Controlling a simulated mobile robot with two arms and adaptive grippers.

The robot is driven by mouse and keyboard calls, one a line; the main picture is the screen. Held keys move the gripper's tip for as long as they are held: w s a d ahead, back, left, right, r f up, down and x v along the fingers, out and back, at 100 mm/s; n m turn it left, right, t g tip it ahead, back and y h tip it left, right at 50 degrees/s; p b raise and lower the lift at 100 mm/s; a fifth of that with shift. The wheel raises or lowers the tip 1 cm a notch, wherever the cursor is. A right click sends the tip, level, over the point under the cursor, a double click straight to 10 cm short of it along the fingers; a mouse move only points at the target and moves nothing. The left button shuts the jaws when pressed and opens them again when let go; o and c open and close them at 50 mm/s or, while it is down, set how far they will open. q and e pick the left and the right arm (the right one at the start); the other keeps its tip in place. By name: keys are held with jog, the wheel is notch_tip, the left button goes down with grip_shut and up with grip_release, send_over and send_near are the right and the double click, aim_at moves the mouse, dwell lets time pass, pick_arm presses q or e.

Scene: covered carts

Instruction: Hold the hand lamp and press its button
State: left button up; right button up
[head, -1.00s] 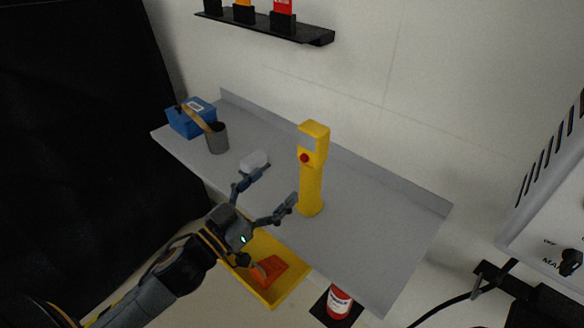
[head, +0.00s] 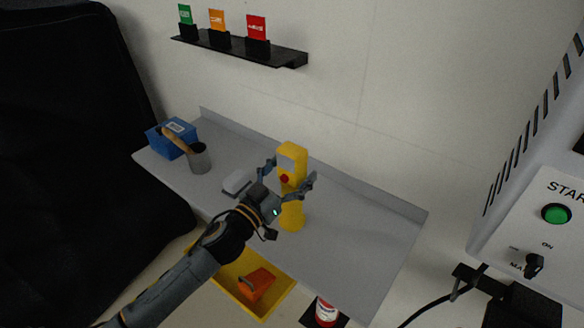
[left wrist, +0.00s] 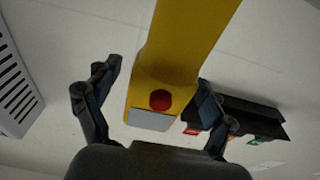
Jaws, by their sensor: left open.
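The yellow hand lamp (head: 292,214) stands upright on the grey shelf table, with a red button (head: 285,179) and a pale panel near its top. In the left wrist view the lamp (left wrist: 184,45) lies between the fingers, with its red button (left wrist: 160,99) facing the camera. My left gripper (head: 291,173) is open around the upper part of the lamp. In the left wrist view there is a gap between the left finger and the lamp; the right finger (left wrist: 213,105) is close to it, and contact cannot be told. My right gripper is not in view.
On the grey table (head: 350,235) are a blue box (head: 172,139), a grey cup (head: 199,160) and a whitish object (head: 235,183). A yellow tray (head: 276,299) with an orange item is below. A black wall rack (head: 240,50) holds coloured cards. A control panel (head: 535,225) stands at right.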

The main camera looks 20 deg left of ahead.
pick_arm(q)
jog(key=c, duration=1.7)
jog(key=shift+o, duration=0.2)
pick_arm(e)
jog(key=shift+d, duration=0.1)
jog(key=shift+c, duration=0.2)
grip_shut()
dwell(1.9)
